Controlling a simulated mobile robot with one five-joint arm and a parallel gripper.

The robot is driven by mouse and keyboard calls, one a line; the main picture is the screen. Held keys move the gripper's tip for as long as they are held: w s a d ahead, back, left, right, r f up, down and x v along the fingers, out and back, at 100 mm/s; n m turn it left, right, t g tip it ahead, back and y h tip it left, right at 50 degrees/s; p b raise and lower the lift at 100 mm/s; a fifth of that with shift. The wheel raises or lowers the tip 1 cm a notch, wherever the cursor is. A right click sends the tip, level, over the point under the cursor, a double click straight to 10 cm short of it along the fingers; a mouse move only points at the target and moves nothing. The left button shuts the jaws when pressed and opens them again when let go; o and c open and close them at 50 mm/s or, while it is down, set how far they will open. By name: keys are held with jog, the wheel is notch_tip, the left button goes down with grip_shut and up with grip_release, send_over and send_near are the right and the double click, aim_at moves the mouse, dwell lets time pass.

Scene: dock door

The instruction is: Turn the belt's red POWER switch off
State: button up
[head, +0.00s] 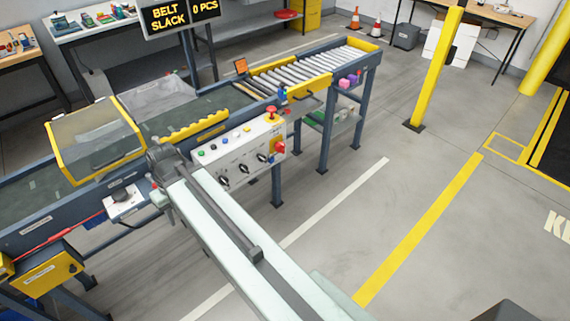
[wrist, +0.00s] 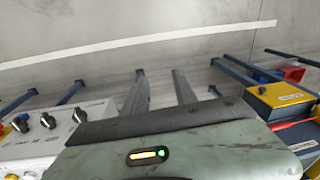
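The white control panel (head: 240,150) hangs on the near side of the belt. A red rotary switch (head: 279,147) on a yellow plate sits at its right end, likely the POWER switch; I cannot read its label or setting. In the head view my arm's end is left of the panel, away from the switch, and the fingers are hidden.
Several black knobs (head: 238,169) and small buttons line the panel. A red mushroom button (head: 271,114) stands on top at its right. A yellow-framed clear hood (head: 95,138) covers the belt at left. A yellow box (head: 47,273) is at lower left. The floor right of the belt is open.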

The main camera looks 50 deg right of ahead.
jog(key=w+d+f+t+y+b, duration=0.1)
jog(key=w+d+f+b, duration=0.15)
jog(key=f+b, duration=0.8)
jog(key=w+d+f+t+y+b, duration=0.1)
jog(key=w+d+f+y+b, duration=0.15)
jog(key=f+b, duration=0.75)
jog(key=w+d+t+b, duration=0.3)
jog(key=d+t+b, duration=0.15)
jog(key=d, duration=0.95)
jog(key=m+t+h+b, duration=0.1)
jog(key=t+h+b, duration=0.5)
jog(key=t, duration=0.5)
send_near(280, 147)
jog(key=w+d, duration=0.2)
jog(key=w, duration=0.5)
jog(key=shift+s+a+f, duration=0.1)
jog(key=shift+a+f, duration=0.15)
jog(key=shift+f, duration=0.05)
jog(key=shift+c, duration=0.3)
